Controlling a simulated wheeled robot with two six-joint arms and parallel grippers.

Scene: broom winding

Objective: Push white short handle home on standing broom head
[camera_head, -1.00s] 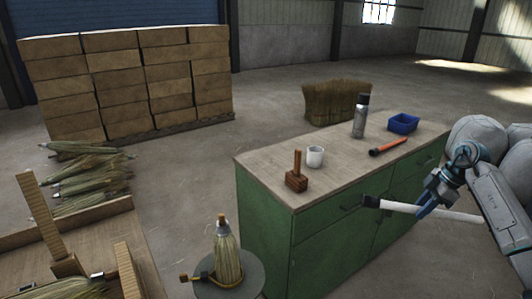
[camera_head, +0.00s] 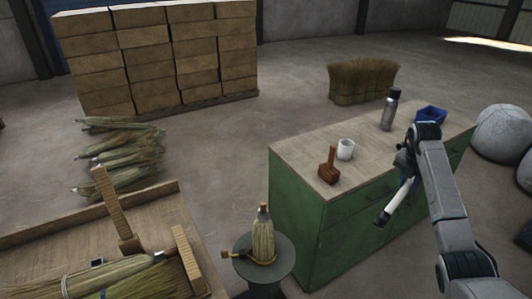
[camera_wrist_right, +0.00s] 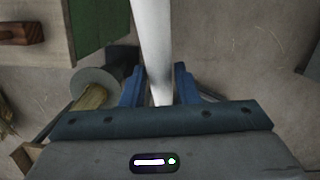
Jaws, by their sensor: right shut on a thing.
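The white short handle (camera_head: 395,203) is in my right gripper (camera_head: 409,182), held tilted in front of the green cabinet, with a dark end pointing down to the left. In the right wrist view the white handle (camera_wrist_right: 152,50) runs between the blue fingers of my right gripper (camera_wrist_right: 160,88), which is shut on it. The standing broom head (camera_head: 263,238) is upright on a round grey stand, with a small tip on top and a strap around its lower part. The handle is apart from it, to its right. My left gripper is not in view.
The green cabinet (camera_head: 345,215) stands right of the round stand (camera_head: 270,270). On its top are a wooden mallet (camera_head: 328,168), a white mug (camera_head: 345,149), a grey bottle (camera_head: 390,108) and a blue bin (camera_head: 431,114). A wooden bench (camera_head: 165,210) with broom straw is at left.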

